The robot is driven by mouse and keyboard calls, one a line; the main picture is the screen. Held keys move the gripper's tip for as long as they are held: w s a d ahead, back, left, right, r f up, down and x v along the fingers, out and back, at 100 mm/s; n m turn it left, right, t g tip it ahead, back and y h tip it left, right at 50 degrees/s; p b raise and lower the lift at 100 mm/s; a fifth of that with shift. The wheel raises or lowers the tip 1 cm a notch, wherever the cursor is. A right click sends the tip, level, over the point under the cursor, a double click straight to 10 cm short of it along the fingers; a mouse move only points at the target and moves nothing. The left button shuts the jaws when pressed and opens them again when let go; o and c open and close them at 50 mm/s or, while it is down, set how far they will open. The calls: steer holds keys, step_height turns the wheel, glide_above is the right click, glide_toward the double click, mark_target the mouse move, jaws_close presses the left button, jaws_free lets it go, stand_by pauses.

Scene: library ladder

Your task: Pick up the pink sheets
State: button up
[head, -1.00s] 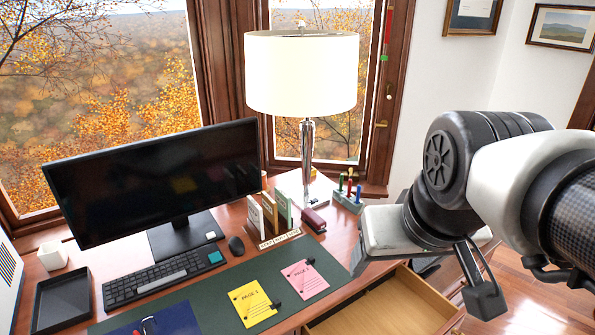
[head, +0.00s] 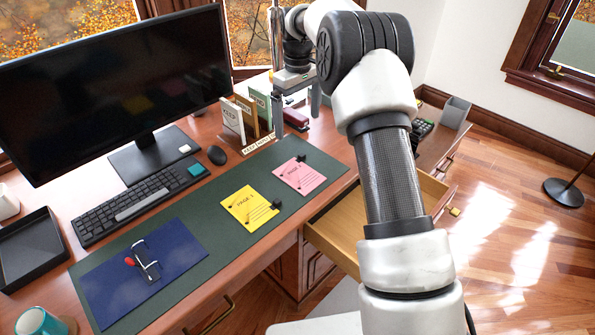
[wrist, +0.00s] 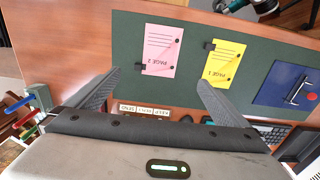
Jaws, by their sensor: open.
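The pink sheets (head: 299,176), labelled "PAGE 2", lie flat on the green desk mat (head: 215,210), with black clips on them. They also show in the wrist view (wrist: 159,50), upside down. My gripper (head: 297,104) is open and empty, pointing down over the back of the desk, behind and above the pink sheets. In the wrist view my gripper (wrist: 159,78) has its fingers spread wide, and the pink sheets show just beyond and between the tips, not touched.
Yellow sheets (head: 250,207), "PAGE 1", lie left of the pink ones. A blue folder (head: 143,263) lies further left. Upright files (head: 243,117) and a red stapler (head: 296,119) stand behind the mat. An open drawer (head: 337,232) juts out at the right.

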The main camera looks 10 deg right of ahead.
steer(key=b, duration=0.2)
glide_above(297, 174)
steer(key=f, duration=1.2)
steer(key=shift+w+d+f, duration=0.15)
steer(key=shift+w+f, duration=0.05)
steer(key=shift+s+f+b, duration=0.15)
steer(key=shift+f+b, duration=0.15)
steer(key=shift+f, duration=2.7)
steer(key=shift+c, duration=0.4)
steer(key=c, duration=0.9)
